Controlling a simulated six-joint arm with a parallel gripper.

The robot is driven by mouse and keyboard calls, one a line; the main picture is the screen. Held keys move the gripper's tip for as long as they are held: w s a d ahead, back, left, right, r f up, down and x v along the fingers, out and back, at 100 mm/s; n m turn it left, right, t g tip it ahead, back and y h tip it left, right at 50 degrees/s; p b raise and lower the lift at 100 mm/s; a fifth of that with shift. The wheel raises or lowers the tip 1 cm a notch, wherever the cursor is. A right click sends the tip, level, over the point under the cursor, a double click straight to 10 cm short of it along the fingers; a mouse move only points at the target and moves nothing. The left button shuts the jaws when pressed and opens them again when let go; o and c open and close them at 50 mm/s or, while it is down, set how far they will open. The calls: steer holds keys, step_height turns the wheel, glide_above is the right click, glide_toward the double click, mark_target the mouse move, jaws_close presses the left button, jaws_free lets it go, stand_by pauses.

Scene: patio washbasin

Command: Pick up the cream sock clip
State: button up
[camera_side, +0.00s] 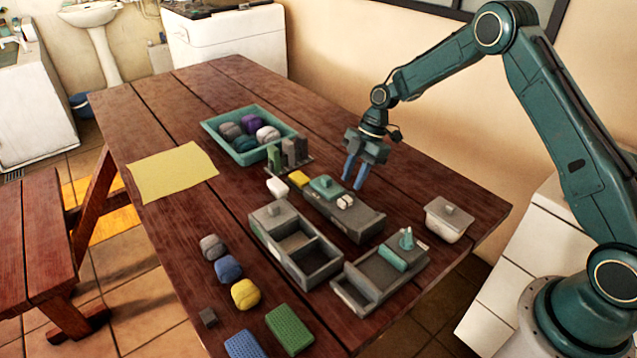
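A small cream piece that looks like the cream sock clip (345,201) rests on the grey box (367,224) right of the table's middle. It appears as two small pale lumps side by side; its exact shape is too small to tell. My gripper (352,184) points down just above and slightly right of it, with its two blue fingers apart and nothing visible between them. Whether the fingertips touch anything is hard to tell from this angle.
A teal block (325,187) sits beside the clip on the same box. Grey open boxes (297,244) stand nearer, and a lidded pale container (447,218) stands to the right. A teal tray (215,132) of rolled socks and upright blocks (290,153) lie behind.

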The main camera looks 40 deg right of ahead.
mark_target(345, 200)
steer(key=shift+a+f, duration=0.1)
steer(key=shift+f, duration=0.2)
steer(key=shift+x, duration=2.6)
steer(key=c, duration=0.6)
